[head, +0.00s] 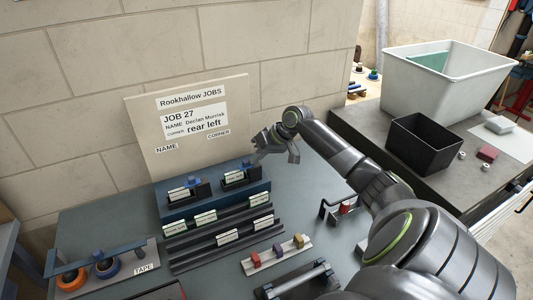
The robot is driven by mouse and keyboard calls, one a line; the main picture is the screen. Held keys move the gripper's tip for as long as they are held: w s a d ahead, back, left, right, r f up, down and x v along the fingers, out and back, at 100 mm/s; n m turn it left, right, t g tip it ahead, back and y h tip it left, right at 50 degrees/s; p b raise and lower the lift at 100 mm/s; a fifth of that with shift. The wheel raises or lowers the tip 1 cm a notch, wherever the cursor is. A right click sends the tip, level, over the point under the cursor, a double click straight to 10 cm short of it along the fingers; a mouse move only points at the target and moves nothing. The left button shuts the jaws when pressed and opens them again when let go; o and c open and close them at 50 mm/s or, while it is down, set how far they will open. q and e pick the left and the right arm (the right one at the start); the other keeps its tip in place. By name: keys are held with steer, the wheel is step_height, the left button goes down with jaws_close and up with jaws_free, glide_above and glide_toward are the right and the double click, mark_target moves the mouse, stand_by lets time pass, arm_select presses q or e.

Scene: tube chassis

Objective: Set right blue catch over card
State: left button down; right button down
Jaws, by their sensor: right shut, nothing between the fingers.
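A blue block (225,198) stands at the back of the bench and bears two white cards. The right card (234,178) sits upright in a dark holder. The right blue catch (247,164) shows as a small blue part at the upper right of this card; whether it lies over the card is too small to tell. The left card (178,194) has a left blue catch (193,181) by it. My right gripper (260,154) is shut and empty, just above and right of the right catch; I cannot tell whether it touches it. My left gripper is out of view.
A job board (193,125) stands behind the block. Dark rails (225,240) with several cards lie in front. A strip with coloured pieces (277,254), a tape holder (103,266), a black bin (423,145) and a white tub (447,80) stand around.

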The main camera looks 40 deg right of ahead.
steer(key=shift+r, duration=0.1)
steer(key=shift+s+d+r, duration=0.1)
steer(key=shift+d+r, duration=0.05)
steer(key=shift+r, duration=0.1)
steer(key=b+v, duration=0.3)
steer(key=v, duration=1.3)
steer(key=shift+s+r, duration=0.2)
steer(key=shift+r, duration=0.05)
